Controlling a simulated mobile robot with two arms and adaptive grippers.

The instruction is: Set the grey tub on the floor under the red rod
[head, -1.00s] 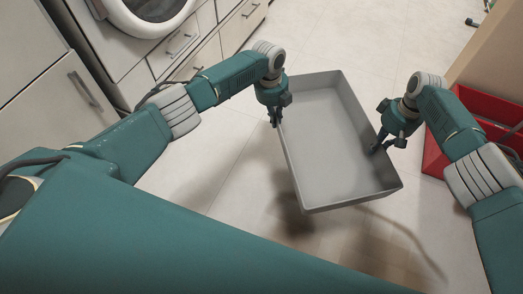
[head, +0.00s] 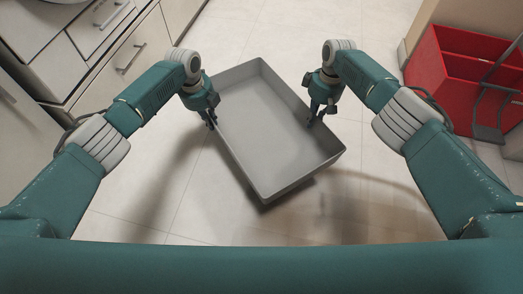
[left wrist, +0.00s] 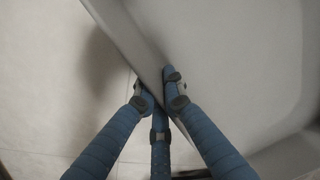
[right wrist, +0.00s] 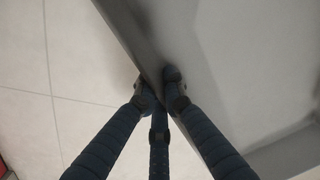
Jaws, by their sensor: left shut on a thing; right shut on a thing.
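The grey tub (head: 262,178) is a shallow, empty rectangular tray in the middle of the head view. Its shadow lies apart from it on the floor, so it hangs above the tiles. My left gripper (head: 212,122) is shut on its left rim; the left wrist view shows the fingers (left wrist: 162,92) around the tub wall (left wrist: 135,50). My right gripper (head: 314,118) is shut on its right rim; the right wrist view shows the fingers (right wrist: 160,90) on the wall (right wrist: 130,40). I do not see the red rod in any view.
Pale tiled floor (head: 225,40) lies open around and beyond the tub. Light cabinets with drawers (head: 110,45) line the left. A red box (head: 440,75) stands at the right by a tan wall, with a dark metal frame (head: 487,105) beside it.

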